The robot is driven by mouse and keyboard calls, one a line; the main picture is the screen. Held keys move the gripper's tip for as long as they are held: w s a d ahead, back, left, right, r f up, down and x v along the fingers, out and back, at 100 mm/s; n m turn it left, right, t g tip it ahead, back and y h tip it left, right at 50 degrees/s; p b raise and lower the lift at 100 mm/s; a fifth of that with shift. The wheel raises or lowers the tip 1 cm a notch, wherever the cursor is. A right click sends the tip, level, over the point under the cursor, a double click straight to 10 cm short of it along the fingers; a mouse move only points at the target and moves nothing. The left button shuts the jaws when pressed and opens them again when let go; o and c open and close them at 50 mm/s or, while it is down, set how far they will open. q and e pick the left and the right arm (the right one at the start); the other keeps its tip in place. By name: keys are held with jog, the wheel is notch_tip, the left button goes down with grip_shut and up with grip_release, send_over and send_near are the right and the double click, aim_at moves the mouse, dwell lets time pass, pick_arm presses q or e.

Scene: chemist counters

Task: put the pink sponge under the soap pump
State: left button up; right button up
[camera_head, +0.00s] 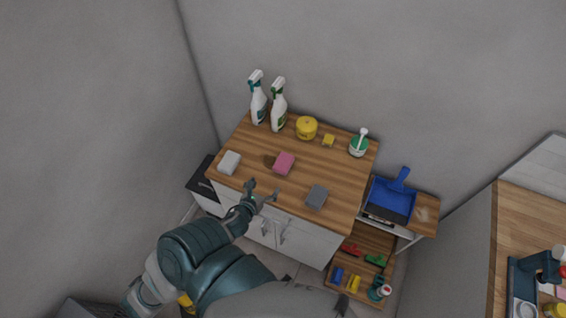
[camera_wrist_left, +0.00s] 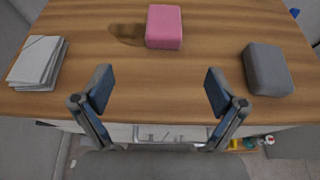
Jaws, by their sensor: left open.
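The pink sponge (camera_head: 284,163) lies on the wooden counter top, near its middle. It also shows in the left wrist view (camera_wrist_left: 164,27), at the top centre, ahead of the fingers. The soap pump (camera_head: 358,145), a green and white bottle with a white pump head, stands at the counter's back right. My left gripper (camera_head: 263,194) is at the counter's front edge, in front of the sponge and apart from it. In the left wrist view its fingers (camera_wrist_left: 158,91) are spread wide with nothing between them. My right gripper does not show.
Two spray bottles (camera_head: 258,97) (camera_head: 278,104), a yellow round container (camera_head: 306,128) and a small yellow block (camera_head: 328,140) stand at the back. A blue dustpan (camera_head: 391,198) is at right.

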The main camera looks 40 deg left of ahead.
aim_at(280, 167)
pick_arm(q)
jog(key=x, duration=1)
jog(key=p+x, duration=0.1)
jog(key=x, duration=0.5)
jog(key=shift+w+d+r, duration=0.1)
jog(key=shift+w+d, duration=0.05)
jog(key=shift+d, duration=0.15)
jog(key=c, duration=1)
jog(key=shift+r, duration=0.15)
